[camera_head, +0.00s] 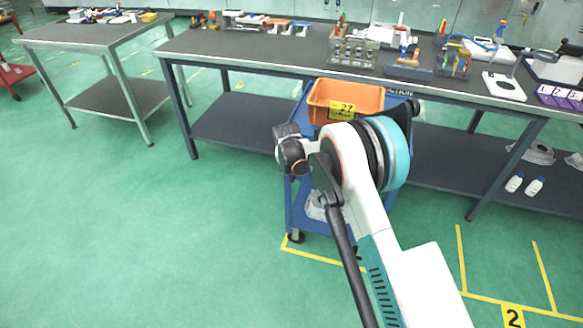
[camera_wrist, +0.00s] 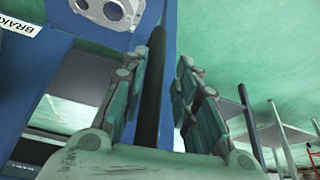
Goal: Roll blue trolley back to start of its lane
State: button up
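The blue trolley (camera_head: 297,205) stands against the long bench, largely hidden behind my arm. An orange bin (camera_head: 338,97) with a yellow "27" label sits on its top. A pale casting lies on its lower shelf. One caster shows near a yellow floor line (camera_head: 318,257). In the wrist view, my gripper (camera_wrist: 162,60) is open, with its two fingers on either side of a dark upright bar (camera_wrist: 153,95). A gap shows between the bar and the right finger. A blue post (camera_wrist: 169,35) stands right behind the bar. In the head view my fingers are hidden.
The long bench (camera_head: 270,48) with racks and tools runs behind the trolley. A smaller table (camera_head: 75,35) stands at the left. Yellow floor lines and a "2" marker (camera_head: 513,316) lie at the lower right. The green floor (camera_head: 130,230) at the left is clear.

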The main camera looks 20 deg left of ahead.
dwell(0.3)
jog(key=v, duration=1.2)
